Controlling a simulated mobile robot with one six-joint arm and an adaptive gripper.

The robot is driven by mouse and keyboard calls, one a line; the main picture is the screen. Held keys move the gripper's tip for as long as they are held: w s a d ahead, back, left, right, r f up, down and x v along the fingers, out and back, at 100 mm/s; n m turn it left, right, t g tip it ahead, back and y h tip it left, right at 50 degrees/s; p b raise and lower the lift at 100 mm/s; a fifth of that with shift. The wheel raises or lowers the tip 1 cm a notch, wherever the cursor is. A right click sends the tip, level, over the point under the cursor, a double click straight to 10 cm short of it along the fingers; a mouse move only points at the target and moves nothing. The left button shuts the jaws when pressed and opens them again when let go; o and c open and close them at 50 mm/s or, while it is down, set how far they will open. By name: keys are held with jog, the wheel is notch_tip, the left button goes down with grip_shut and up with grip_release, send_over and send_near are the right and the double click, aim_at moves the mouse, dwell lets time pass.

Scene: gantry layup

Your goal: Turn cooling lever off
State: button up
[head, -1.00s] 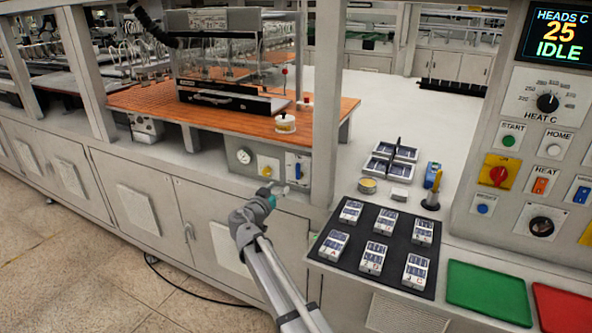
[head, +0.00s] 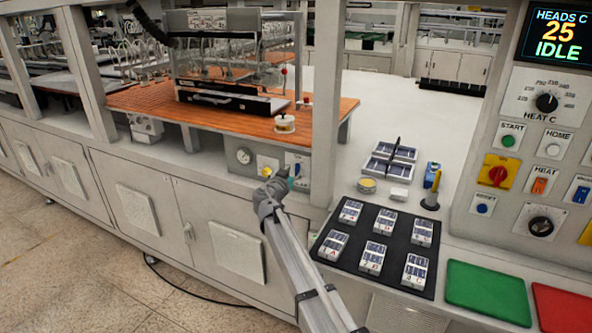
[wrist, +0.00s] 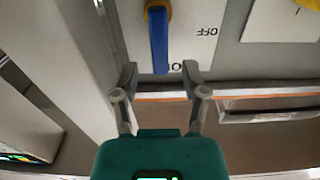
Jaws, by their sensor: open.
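The cooling lever (wrist: 158,40) is a blue handle on a yellow pivot in the wrist view, mounted on a pale plate (wrist: 200,45). The plate's lettering appears upside down: OFF is to the right of the lever, and a partly hidden label starting with O is near the lever's free end. The lever points at that partly hidden label. My gripper (wrist: 160,73) is open, with one fingertip on each side of the lever's free end; contact cannot be told.
A round gauge (head: 243,156) and a yellow knob (head: 266,171) sit left of the lever plate. An upright post (head: 326,110) rises just right of it. A black mat (head: 345,247) with several small modules lies on the counter to the right.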

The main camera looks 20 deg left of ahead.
jog(key=shift+w, duration=1.15)
grip_shut()
